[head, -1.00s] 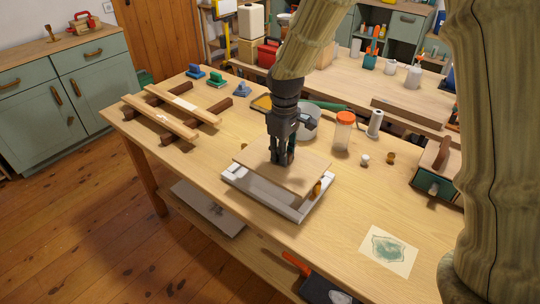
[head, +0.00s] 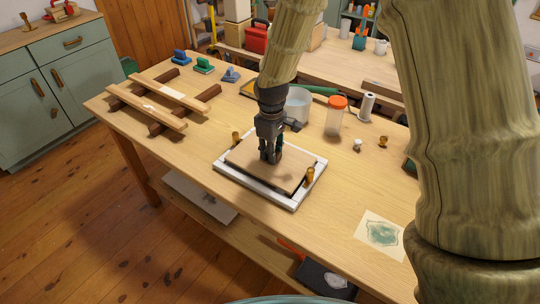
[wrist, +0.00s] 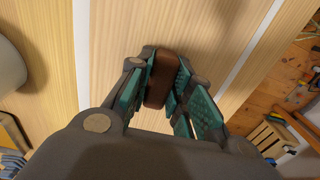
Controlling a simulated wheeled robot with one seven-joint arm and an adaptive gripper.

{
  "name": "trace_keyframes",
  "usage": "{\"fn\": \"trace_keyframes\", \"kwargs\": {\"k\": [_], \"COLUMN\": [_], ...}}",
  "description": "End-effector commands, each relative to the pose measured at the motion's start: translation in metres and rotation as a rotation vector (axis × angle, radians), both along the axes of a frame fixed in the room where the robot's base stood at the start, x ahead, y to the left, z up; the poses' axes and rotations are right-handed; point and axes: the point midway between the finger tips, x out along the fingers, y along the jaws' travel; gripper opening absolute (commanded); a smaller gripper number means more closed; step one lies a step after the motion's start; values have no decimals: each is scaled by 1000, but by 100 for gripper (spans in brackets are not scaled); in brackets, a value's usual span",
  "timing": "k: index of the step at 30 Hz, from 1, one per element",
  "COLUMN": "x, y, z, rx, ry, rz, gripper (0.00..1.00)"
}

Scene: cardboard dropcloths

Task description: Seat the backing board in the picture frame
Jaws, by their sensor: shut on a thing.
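The white picture frame (head: 248,189) lies flat on the workbench; its pale rims also show in the wrist view (wrist: 82,45). The tan backing board (head: 285,180) lies level within the frame's outline, with a dark gap along its right edge. I cannot tell whether it rests fully on the bottom. My gripper (head: 271,158) points down over the board's middle. In the wrist view its green-padded fingers (wrist: 162,85) are shut on a brown block-like handle (wrist: 161,78) on the board. Brass-coloured catches stand at the frame's far left (head: 236,136) and right (head: 310,175).
A clear jar with an orange lid (head: 336,116) and a grey-white bucket (head: 298,104) stand behind the frame. Wooden rails (head: 160,100) lie at the left. A green print (head: 381,234) lies at the front right. The bench just in front of the frame is clear.

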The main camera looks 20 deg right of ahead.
Motion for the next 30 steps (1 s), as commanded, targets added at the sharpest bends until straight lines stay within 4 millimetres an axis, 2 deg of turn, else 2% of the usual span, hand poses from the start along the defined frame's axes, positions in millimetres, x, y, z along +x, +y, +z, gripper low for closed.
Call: {"fn": "trace_keyframes", "kwargs": {"k": [5,17,18,21,30], "x": [0,1,1,1,1], "y": [1,2,2,1,1], "z": [-19,-24,-23,-23,-22], "rx": [-1,0,1,1,1], "ry": [1,0,-1,-1,-1], "rz": [2,2,2,2,2], "gripper": [0,0,28,43,43]}}
